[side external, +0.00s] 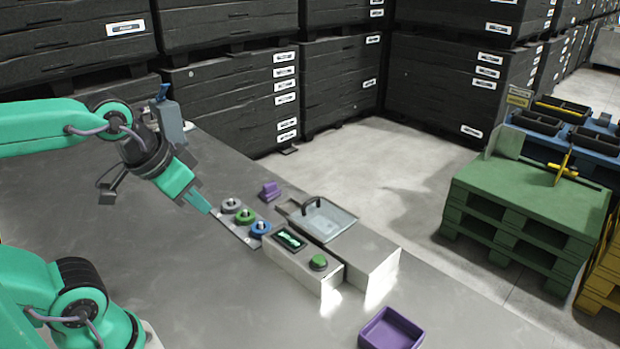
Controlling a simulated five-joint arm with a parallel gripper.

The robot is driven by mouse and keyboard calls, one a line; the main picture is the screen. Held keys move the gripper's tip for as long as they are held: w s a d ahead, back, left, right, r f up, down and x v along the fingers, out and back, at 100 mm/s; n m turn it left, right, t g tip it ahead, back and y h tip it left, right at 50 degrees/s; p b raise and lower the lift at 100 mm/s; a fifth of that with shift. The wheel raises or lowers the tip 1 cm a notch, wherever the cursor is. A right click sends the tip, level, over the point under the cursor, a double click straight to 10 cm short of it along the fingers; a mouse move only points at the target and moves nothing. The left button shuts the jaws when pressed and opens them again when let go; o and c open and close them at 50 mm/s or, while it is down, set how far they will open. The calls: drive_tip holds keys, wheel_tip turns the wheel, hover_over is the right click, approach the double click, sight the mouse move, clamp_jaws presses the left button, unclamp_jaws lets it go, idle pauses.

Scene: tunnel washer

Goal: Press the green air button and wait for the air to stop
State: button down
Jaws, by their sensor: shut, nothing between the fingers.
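A green domed button (318,261) sits on top of a light box at the front end of the washer (375,258). A small dark-framed panel (290,239) with green in it lies beside the button on the same box. My gripper (205,207) is shut and empty, pointing down and right. Its tip is up and left of the domed button, apart from it, near the strip with coloured rings. A clear lid (325,219) with a dark handle lies over the washer's top. Whether air is blowing cannot be seen.
A grey ring (231,206), a green ring (245,215) and a blue ring (260,228), each with a light centre, sit on a strip. A purple block (270,191) lies behind. A purple tray (391,328) stands at front right. The table's left middle is clear.

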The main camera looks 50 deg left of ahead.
drive_tip(key=shift+w, duration=0.1)
idle(0.3)
drive_tip(key=n+t+h, duration=0.2)
drive_tip(key=n, duration=0.3)
hover_over(316, 259)
wheel_tip(316, 259, down, 7)
idle(0.5)
drive_tip(key=shift+f, duration=4.35)
